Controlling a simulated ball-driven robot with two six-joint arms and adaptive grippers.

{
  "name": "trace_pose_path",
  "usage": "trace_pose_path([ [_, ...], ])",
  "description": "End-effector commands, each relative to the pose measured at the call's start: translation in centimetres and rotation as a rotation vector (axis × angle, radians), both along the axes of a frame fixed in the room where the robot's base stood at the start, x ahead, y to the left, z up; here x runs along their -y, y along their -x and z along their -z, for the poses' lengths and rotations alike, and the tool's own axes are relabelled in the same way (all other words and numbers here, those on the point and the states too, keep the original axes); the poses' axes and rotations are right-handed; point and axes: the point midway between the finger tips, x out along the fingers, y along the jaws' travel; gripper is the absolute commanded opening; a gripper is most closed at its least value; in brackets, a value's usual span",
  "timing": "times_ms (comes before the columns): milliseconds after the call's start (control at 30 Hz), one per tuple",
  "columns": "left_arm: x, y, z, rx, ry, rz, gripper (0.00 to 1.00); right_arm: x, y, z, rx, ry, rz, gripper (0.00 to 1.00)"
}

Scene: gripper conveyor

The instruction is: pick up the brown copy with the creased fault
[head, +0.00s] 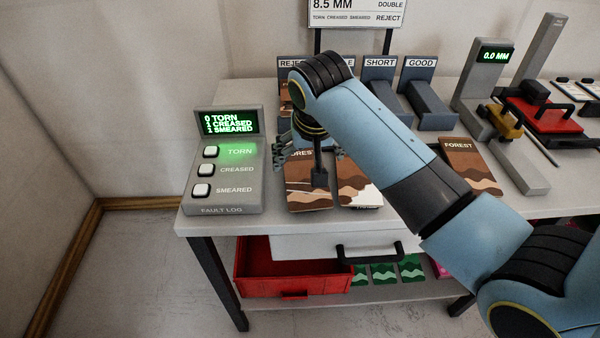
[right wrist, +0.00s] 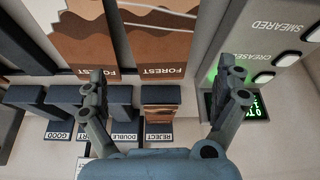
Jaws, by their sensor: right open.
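Two brown FOREST copies lie side by side at the table's front: the left copy (head: 308,195) and the right copy (head: 368,195), which has a white patch at its lower edge and is partly hidden by my arm. In the right wrist view they are the right copy (right wrist: 155,45) and the left copy (right wrist: 75,45). A third brown copy (head: 470,165) lies further right. My left gripper is not in view.
The fault log (head: 222,195) stands left, its TORN light green; it reads 0 torn, 1 creased, 1 smeared. Labelled bins stand behind; the REJECT bin (right wrist: 160,120) holds a brown copy. A gauge (head: 495,90) reads 0.0 MM.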

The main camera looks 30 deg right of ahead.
Motion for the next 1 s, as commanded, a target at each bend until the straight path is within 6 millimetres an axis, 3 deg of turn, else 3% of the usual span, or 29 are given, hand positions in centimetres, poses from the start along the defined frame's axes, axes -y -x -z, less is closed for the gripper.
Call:
trace_pose_path([
  [500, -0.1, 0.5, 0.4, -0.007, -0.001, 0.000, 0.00, 1.1, -2.4, 5.9, -0.001, 0.001, -0.001, 1.00],
  [800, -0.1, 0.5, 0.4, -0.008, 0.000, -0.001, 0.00, 1.2, -2.6, 6.6, 0.002, 0.001, -0.002, 1.00],
  [1000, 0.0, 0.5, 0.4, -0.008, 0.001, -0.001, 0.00, 1.2, -2.6, 6.6, 0.002, 0.001, -0.002, 0.75],
])
